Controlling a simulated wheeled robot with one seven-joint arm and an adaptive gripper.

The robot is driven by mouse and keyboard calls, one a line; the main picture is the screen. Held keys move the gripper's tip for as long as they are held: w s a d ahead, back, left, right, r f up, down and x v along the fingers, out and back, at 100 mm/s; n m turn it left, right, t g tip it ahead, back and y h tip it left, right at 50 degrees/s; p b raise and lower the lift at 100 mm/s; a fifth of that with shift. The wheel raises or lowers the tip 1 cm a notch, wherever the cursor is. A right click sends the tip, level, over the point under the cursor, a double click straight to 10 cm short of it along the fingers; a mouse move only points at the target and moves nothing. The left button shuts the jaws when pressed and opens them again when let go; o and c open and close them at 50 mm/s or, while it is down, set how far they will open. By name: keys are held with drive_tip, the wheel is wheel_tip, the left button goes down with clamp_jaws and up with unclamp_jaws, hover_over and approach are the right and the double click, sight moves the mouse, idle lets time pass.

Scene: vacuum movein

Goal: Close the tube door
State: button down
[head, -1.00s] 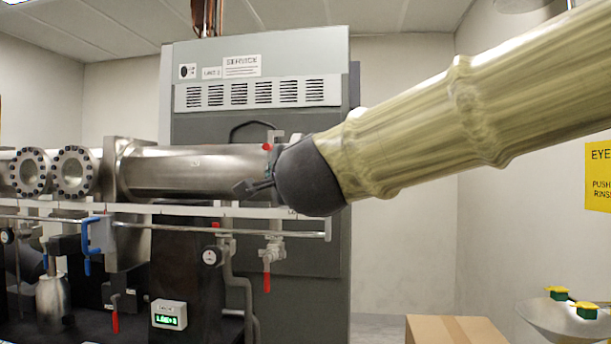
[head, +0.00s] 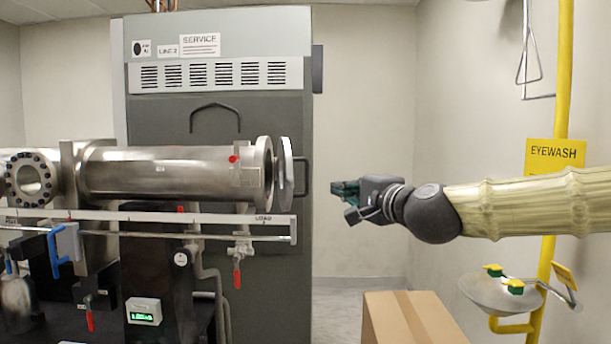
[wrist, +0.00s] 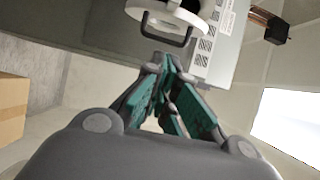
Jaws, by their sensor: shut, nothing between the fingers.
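The steel tube (head: 165,174) lies level in front of the grey cabinet, its open end facing right. Its round door (head: 285,170) stands at that end, seen nearly edge-on, with a dark handle (head: 303,175) on its outer side. The door sits just off the end flange (head: 263,172), with a narrow gap in view. My gripper (head: 340,190) is to the right of the door, apart from it, shut and empty. In the wrist view the closed fingers (wrist: 165,75) point towards the door (wrist: 165,14) and its handle (wrist: 180,40).
A grey service cabinet (head: 215,110) stands behind the tube. A rail (head: 150,217) with valves and red levers runs below it. A cardboard box (head: 410,318) is on the floor below my gripper. An eyewash basin (head: 498,296) and yellow pipe (head: 562,90) stand at right.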

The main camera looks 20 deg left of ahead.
drive_tip(key=w, duration=0.1)
drive_tip(key=p, duration=0.5)
approach(308, 182)
drive_tip(key=w+a+r, duration=0.1)
drive_tip(key=w+a, duration=0.1)
drive_tip(key=a, duration=0.3)
drive_tip(key=shift+w+a, duration=0.25)
drive_tip(key=shift+a, duration=0.05)
drive_tip(key=shift+s+a, duration=0.1)
drive_tip(key=shift+s, duration=0.05)
